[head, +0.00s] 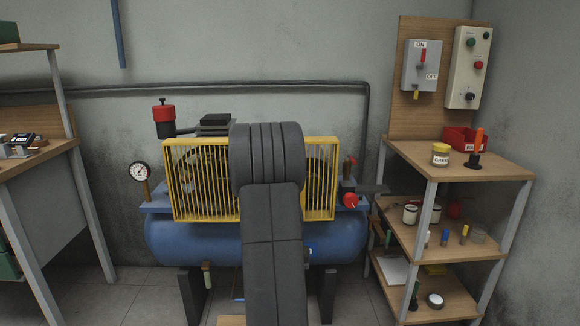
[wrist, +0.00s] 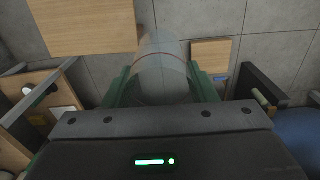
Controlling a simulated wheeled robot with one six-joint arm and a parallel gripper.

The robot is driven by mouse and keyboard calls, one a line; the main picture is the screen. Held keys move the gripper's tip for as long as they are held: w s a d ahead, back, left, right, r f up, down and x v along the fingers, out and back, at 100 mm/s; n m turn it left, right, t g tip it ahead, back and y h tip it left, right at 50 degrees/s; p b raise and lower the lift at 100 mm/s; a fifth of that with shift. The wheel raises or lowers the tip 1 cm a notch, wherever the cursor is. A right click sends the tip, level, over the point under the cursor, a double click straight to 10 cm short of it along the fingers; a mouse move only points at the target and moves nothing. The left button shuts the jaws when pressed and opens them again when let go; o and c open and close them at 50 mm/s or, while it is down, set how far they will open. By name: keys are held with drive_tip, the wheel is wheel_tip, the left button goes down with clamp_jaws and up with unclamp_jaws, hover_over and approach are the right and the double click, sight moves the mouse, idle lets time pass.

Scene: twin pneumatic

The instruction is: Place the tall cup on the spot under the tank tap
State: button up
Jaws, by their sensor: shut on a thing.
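In the wrist view my gripper (wrist: 162,82) is shut on a clear, see-through tall cup (wrist: 162,65), held between its two green fingers. The cup's far end points away from the wrist, over the grey floor tiles. In the head view my own arm hides the gripper and the cup. The blue tank (head: 190,242) stands behind my arm, and part of it shows at the right edge of the wrist view (wrist: 300,132). A small fitting (head: 207,274) hangs below the tank's left part; I cannot tell whether it is the tap.
A small wooden board (wrist: 211,53) lies right of the cup, and a larger wooden panel (wrist: 82,25) is at upper left. A wooden shelf unit (head: 460,160) with several small items stands right of the tank. Dark tank legs (head: 192,295) stand on the floor.

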wheel_tip(320, 180, up, 17)
drive_tip(key=s+p, duration=0.2)
drive_tip(key=p, duration=2.5)
drive_tip(key=shift+s+d, duration=0.2)
drive_tip(key=shift+s, duration=0.05)
drive_tip(key=shift+d+f, duration=0.1)
drive_tip(key=shift+d, duration=0.05)
